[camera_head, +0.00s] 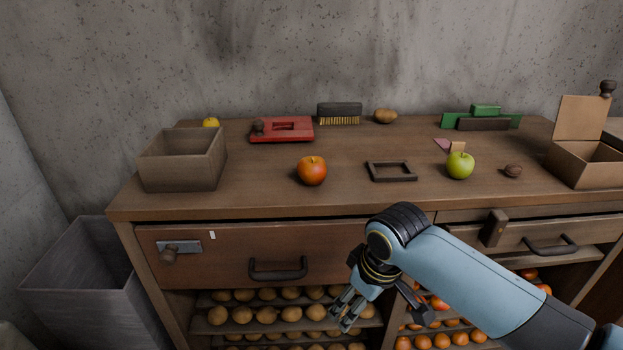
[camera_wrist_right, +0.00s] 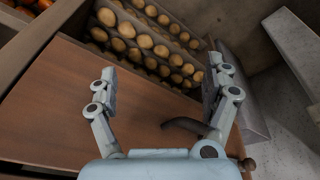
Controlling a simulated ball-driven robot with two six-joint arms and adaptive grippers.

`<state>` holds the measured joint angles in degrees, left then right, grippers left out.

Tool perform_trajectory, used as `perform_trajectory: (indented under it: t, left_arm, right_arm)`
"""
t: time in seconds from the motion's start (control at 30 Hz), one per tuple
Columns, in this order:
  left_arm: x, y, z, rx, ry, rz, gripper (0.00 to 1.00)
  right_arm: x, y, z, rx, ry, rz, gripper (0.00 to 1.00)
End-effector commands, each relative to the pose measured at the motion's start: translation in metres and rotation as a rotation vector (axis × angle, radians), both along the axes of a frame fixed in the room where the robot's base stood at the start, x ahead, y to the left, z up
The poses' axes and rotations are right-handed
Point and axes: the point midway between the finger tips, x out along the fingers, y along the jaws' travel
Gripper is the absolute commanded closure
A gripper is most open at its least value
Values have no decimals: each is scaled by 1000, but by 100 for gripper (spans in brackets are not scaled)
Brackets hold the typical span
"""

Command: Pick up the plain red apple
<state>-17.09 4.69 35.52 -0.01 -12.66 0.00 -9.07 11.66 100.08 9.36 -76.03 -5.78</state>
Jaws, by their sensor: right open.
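A red-orange apple (camera_head: 312,171) stands upright near the front edge of the wooden counter (camera_head: 265,195), left of the middle in the head view. My right gripper (camera_head: 340,318) is in front of the counter's drawers and below the counter top, to the lower right of the apple and apart from it. The apple does not show in that view. My left gripper shows in neither view.
A wooden box (camera_head: 183,165) stands left of the apple. A dark square frame (camera_head: 391,171) and a green apple (camera_head: 460,165) lie to its right. A red tool (camera_head: 282,129) is behind it. A drawer handle (camera_head: 278,270) juts out near my right gripper. Potatoes (camera_head: 265,313) fill shelves below.

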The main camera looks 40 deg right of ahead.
Motion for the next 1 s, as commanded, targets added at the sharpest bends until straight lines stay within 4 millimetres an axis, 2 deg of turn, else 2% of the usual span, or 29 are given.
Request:
perform_trajectory:
  t: [0.03, 0.1, 0.23, 0.3, 0.7, 0.8, 0.9, 1.0]
  left_arm:
    - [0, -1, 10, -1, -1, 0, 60]
    - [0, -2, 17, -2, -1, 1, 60]
    - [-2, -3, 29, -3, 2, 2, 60]
    - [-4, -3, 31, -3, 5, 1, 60]
    - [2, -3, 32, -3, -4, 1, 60]
    - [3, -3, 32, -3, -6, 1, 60]
    - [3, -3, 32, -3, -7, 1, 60]
    - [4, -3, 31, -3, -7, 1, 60]
  right_arm:
    - [9, 2, 33, 1, -16, 16, 17]
    - [19, 4, 69, -1, -27, 41, 17]
    - [42, 5, 133, -2, -42, 94, 17]
    - [59, 1, 153, 0, -41, 118, 17]
    - [161, -42, 228, 42, -43, 184, 17]
    - [180, -53, 248, 59, -47, 191, 17]
    - [191, -58, 257, 72, -47, 196, 17]
    - [197, -57, 246, 79, -46, 198, 17]
